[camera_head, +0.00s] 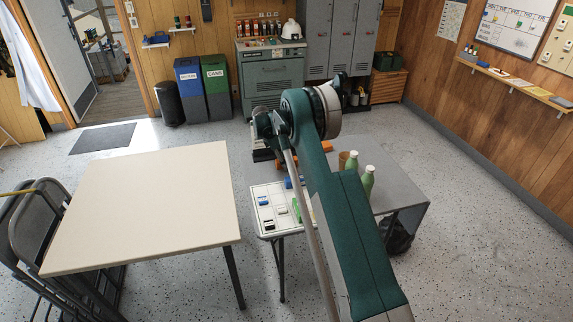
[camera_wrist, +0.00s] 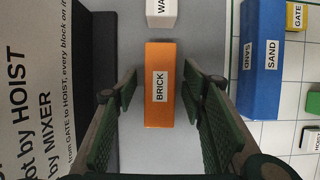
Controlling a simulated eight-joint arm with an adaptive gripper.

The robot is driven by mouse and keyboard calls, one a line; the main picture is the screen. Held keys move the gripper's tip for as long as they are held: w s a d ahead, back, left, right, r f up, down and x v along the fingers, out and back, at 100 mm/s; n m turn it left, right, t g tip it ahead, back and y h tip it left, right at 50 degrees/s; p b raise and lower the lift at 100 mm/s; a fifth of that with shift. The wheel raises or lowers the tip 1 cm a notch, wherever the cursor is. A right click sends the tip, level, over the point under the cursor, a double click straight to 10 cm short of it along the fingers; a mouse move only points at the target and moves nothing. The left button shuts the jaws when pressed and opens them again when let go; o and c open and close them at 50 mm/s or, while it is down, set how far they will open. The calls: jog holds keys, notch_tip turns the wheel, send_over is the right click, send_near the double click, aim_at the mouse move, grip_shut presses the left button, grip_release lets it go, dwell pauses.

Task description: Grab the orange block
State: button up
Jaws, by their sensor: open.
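The orange block (camera_wrist: 158,112), labelled BRICK, lies on a grey surface in the middle of the wrist view, its long side running up and down the picture. My gripper (camera_wrist: 163,84) is open, with one green-padded finger on each side of the block. A gap shows between each finger and the block, so neither appears to touch it. How far the fingertips are above the surface is hard to tell. In the head view my arm hides much of the work area, and I cannot clearly make out the block there.
In the wrist view, a white block (camera_wrist: 161,12) lies just beyond the orange one. A blue SAND block (camera_wrist: 262,55) and a yellow GATE block (camera_wrist: 296,16) are to the right, and a printed board (camera_wrist: 40,90) is left. Green bottles (camera_head: 367,182) stand on the grey table (camera_head: 405,196).

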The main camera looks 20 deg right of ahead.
jog(key=shift+f, duration=0.1)
jog(key=shift+c, duration=0.3)
jog(key=c, duration=1)
jog(key=shift+o, duration=0.2)
notch_tip(320, 180, up, 10)
jog(key=shift+r+p, duration=0.15)
jog(key=shift+p, duration=0.55)
